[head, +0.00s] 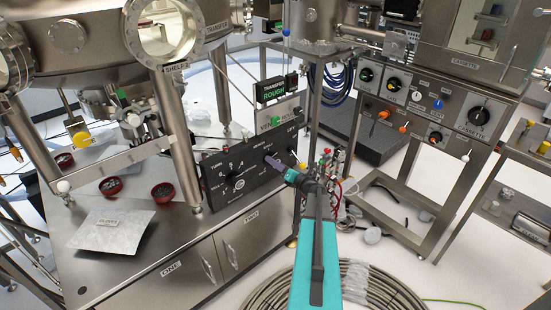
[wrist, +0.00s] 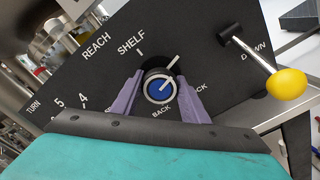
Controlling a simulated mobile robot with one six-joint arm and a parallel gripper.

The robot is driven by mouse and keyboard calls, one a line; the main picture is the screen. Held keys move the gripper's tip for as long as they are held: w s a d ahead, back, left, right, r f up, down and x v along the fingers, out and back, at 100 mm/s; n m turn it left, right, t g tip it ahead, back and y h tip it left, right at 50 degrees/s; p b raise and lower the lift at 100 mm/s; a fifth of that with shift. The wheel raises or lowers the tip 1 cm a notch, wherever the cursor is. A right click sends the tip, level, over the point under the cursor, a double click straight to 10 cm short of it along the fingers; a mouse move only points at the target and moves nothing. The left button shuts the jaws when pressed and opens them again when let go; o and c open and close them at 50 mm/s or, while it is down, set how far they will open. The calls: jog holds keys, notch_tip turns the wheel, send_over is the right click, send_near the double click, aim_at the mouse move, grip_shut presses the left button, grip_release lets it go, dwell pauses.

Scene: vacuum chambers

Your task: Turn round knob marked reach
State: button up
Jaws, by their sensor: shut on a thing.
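The round knob (wrist: 158,90) with a blue face and white pointer lines sits on a black panel (wrist: 215,105) in the wrist view. The word REACH stands up and left of it on the panel. SHELF is above the knob, BACK just below it, and a partly hidden word is to its right. The purple fingers of my gripper (wrist: 160,85) are on both sides of the knob, shut on it. In the head view my gripper (head: 272,161) meets the panel right of the numbered dial, and its fingers partly cover the knob.
A lever with a yellow ball (wrist: 286,83) sticks out to the right of the knob, by the word DOWN. The numbered dial (head: 238,183) is left of my gripper. Coiled hose (head: 378,292) lies on the floor. A cassette panel (head: 440,105) with knobs stands at right.

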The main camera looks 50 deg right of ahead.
jog(key=m+p, duration=0.3)
jog(key=shift+r+m, duration=0.15)
jog(key=shift+m, duration=0.15)
jog(key=m+p, duration=0.4)
jog(key=shift+m, duration=0.3)
jog(key=m+p, duration=0.3)
jog(key=shift+m, duration=0.3)
jog(key=shift+f+m+p, duration=0.2)
jog(key=shift+m+p, duration=1.25)
jog(key=shift+m, duration=0.25)
jog(key=o, duration=1)
jog(key=shift+s, duration=0.1)
